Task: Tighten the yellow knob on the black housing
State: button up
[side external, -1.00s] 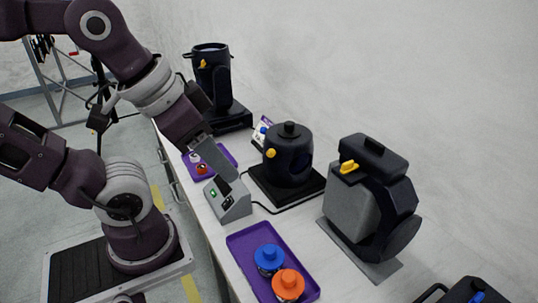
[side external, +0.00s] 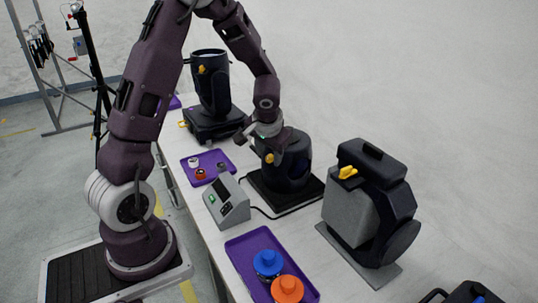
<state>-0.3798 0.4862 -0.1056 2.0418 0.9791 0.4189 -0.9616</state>
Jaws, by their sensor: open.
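A round black housing (side external: 292,172) stands on a black base plate in the middle of the bench, with a yellow knob (side external: 269,158) on its left-front side. My gripper (side external: 268,142) reaches down over the upper left of this housing, just above the yellow knob. It is open, and nothing shows between its fingers. Whether it touches the housing cannot be told. My gripper hides part of the housing's top. Two other dark units also carry yellow knobs: a tall one (side external: 211,90) at the back and a boxy grey-and-black one (side external: 372,210) at the right.
A grey box (side external: 229,204) with a green-lit switch stands left of the housing, with a cable running towards it. A purple tray (side external: 242,245) in front holds a blue-capped piece (side external: 267,262) and an orange-capped piece (side external: 287,289). Another purple tray (side external: 219,156) holds small parts.

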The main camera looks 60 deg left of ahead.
jog(key=shift+w+a+f, duration=0.1)
jog(key=shift+f, duration=0.25)
jog(key=shift+c, duration=0.4)
grip_shut()
jog(key=y, duration=0.1)
jog(key=g+y, duration=0.1)
jog(key=y, duration=0.1)
jog(key=shift+w+d+f+m, duration=0.15)
jog(key=shift+w+d+m, duration=0.05)
jog(key=shift+d+m, duration=0.2)
jog(key=shift+d+f+m+g+y, duration=0.15)
jog(key=shift+g+y, duration=0.25)
jog(key=shift+y, duration=0.5)
jog(key=shift+f+m+g+y, duration=0.1)
jog(key=shift+m+g+y, duration=0.25)
jog(key=shift+y, duration=0.55)
